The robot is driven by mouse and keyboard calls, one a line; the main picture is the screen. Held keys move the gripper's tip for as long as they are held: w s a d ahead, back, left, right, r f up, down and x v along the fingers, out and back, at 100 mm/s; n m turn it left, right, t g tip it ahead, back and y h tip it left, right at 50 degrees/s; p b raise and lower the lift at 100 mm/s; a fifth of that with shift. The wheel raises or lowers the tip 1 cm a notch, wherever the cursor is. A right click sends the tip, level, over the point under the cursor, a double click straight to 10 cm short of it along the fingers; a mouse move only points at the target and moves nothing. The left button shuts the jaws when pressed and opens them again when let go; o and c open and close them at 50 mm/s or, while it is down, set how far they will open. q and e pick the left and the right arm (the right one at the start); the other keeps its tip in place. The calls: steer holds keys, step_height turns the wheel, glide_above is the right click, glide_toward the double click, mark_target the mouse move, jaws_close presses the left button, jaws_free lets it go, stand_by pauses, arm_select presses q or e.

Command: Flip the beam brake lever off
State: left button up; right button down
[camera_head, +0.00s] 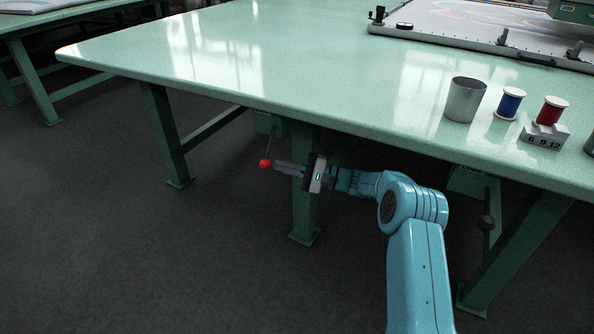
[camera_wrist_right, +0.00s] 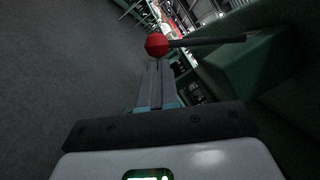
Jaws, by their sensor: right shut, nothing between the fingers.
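The beam brake lever is a thin rod with a red ball knob (camera_head: 265,163), under the front edge of the green table. In the head view the rod rises from the knob toward a green housing (camera_head: 266,124) below the tabletop. My right gripper (camera_head: 277,165) is shut and empty, its fingertips right beside the red knob. In the right wrist view the red knob (camera_wrist_right: 156,45) sits just past the tips of my closed fingers (camera_wrist_right: 157,68), and the rod runs right to the green housing (camera_wrist_right: 250,75). I cannot tell whether the fingertips touch the knob. My left gripper is not in view.
A metal cup (camera_head: 465,99), a blue spool (camera_head: 510,103) and a red spool (camera_head: 551,111) stand on top. A dark-knobbed lever (camera_head: 486,222) hangs at right. The floor at left is clear.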

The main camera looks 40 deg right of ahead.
steer(key=shift+a, duration=0.25)
steer(key=shift+r, duration=0.1)
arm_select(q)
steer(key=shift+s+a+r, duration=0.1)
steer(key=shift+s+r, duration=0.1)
arm_select(e)
steer(key=shift+s+a+m, duration=0.15)
steer(key=shift+a+m, duration=0.1)
steer(key=shift+m, duration=0.15)
